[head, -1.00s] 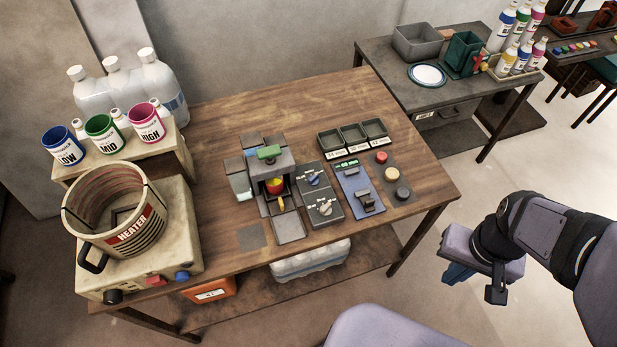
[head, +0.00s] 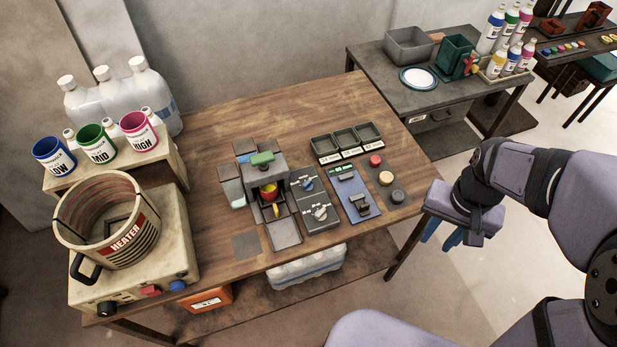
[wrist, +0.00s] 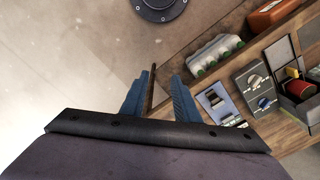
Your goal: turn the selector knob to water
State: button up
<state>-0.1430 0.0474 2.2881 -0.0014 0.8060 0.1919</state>
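A dark grey panel (head: 327,224) on the wooden table carries two knobs with small white markings. One knob is blue (head: 307,184), at the back; the other is pale grey (head: 320,212), at the front. The markings are too small to read, so I cannot tell which knob has the water setting. Both also show in the wrist view, the blue knob (wrist: 264,103) and the pale knob (wrist: 255,80). My gripper (head: 441,236) is off the table's right edge, well apart from the panel. In the wrist view its blue fingers (wrist: 160,88) stand apart with nothing between them.
Left of the panel stands a grey dispenser (head: 280,165) with a red and yellow cup (head: 269,192). Right are a blue panel (head: 352,190) and round buttons (head: 386,178). Small trays (head: 346,140) lie behind. A heater pot (head: 110,222) stands far left. The table's right front is clear.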

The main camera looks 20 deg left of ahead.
jog(key=w+a, duration=0.6)
jog(key=m+b, duration=0.2)
send_over(309, 181)
notch_tip(309, 181, down, 4)
jog(key=shift+a+f, duration=0.1)
jog(key=shift+f, duration=0.1)
jog(key=shift+f+p, duration=1.35)
jog(key=shift+f, duration=2.3)
grip_shut()
